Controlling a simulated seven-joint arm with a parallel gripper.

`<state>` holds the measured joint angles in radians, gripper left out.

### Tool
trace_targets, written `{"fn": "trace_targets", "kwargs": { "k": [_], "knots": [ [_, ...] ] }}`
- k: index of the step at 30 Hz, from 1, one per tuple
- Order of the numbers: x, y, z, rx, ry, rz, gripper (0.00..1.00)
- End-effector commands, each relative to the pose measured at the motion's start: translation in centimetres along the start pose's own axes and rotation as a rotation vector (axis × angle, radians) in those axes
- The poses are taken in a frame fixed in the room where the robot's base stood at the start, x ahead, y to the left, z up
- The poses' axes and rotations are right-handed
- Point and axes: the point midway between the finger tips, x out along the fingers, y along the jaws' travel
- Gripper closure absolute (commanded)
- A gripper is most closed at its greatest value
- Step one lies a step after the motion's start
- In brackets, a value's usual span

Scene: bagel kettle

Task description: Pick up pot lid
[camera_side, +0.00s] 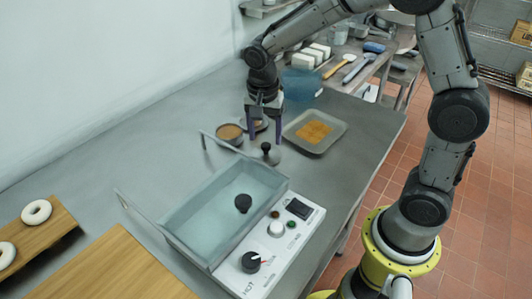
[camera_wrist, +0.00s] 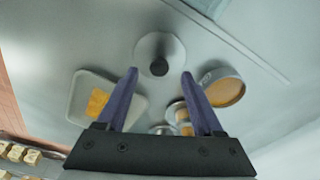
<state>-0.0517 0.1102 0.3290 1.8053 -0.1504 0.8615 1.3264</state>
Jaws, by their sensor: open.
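The pot lid appears to be the pale grey disc with a dark knob (camera_side: 266,149), standing on the counter just beyond the kettle's far corner. The wrist view shows the disc (camera_wrist: 145,45) with its black knob (camera_wrist: 159,66) just ahead of the gap between my fingers. My gripper (camera_side: 264,139) points down above the counter near it, with both purple fingers apart and nothing between them. The gripper also shows in the wrist view (camera_wrist: 159,74). I cannot tell the exact height gap between fingertips and knob.
A tan-filled bowl (camera_side: 229,135) and a tray (camera_side: 336,141) stand close to my gripper. Bagels (camera_side: 36,203) lie on a wooden board at left.

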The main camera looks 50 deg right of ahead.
Motion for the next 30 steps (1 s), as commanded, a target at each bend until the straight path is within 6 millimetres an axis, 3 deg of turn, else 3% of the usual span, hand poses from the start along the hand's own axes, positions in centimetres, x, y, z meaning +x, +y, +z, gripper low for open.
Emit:
{"fn": "trace_targets", "kwargs": {
  "k": [6, 14, 25, 30],
  "knots": [
    [2.4, 0.1, 0.1, -0.001, -0.001, 0.002, 0.31],
    [2.6, 0.1, 0.0, 0.0, 0.0, 0.0, 0.31],
    [2.6, 0.1, 0.0, 0.0, 0.0, 0.0, 0.98],
    [2.6, 0.1, 0.0, 0.0, 0.0, 0.0, 1.0]
  ]
}}
